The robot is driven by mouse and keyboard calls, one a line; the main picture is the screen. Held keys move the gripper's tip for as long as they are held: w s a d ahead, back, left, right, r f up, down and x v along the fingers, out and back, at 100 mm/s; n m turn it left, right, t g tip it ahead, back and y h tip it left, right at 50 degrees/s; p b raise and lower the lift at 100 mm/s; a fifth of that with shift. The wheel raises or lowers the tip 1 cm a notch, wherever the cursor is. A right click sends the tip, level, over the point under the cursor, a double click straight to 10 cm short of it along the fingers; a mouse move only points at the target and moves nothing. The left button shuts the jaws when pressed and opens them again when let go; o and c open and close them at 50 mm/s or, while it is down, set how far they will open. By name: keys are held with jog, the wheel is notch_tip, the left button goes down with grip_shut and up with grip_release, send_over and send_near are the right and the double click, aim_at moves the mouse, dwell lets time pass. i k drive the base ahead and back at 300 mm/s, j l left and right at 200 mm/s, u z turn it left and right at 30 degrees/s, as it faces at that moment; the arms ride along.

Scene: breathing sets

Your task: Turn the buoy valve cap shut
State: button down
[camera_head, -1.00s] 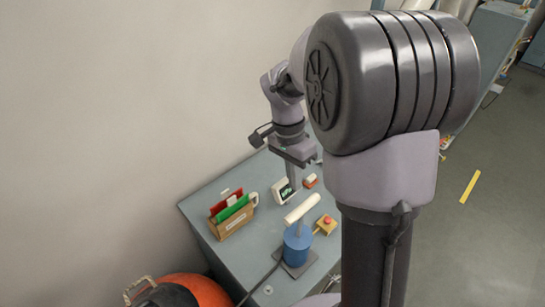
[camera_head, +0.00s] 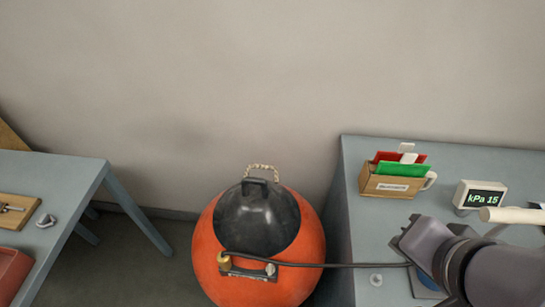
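The orange buoy (camera_head: 262,240) with a black top (camera_head: 257,215) stands on the floor between two tables. On its front is a dark plate with a brass fitting (camera_head: 224,261) at the left and a small light-coloured knob (camera_head: 270,269) at the right; I cannot tell which is the valve cap. A black hose (camera_head: 340,265) runs from near the brass fitting to the right-hand table. My gripper (camera_head: 412,238) is over that table, right of the buoy and apart from it. Its fingers are not clearly seen, and I cannot tell whether it is open.
The right table (camera_head: 350,180) carries a card box (camera_head: 395,187), a gauge reading kPa 15 (camera_head: 480,195), a white pump handle (camera_head: 512,215) and a small metal piece (camera_head: 376,279). The left table (camera_head: 70,185) holds a wooden board (camera_head: 18,210) and another metal piece (camera_head: 46,220).

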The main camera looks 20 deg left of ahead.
aim_at(270, 268)
jog(key=u, duration=1.55)
jog(key=k+j, duration=0.05)
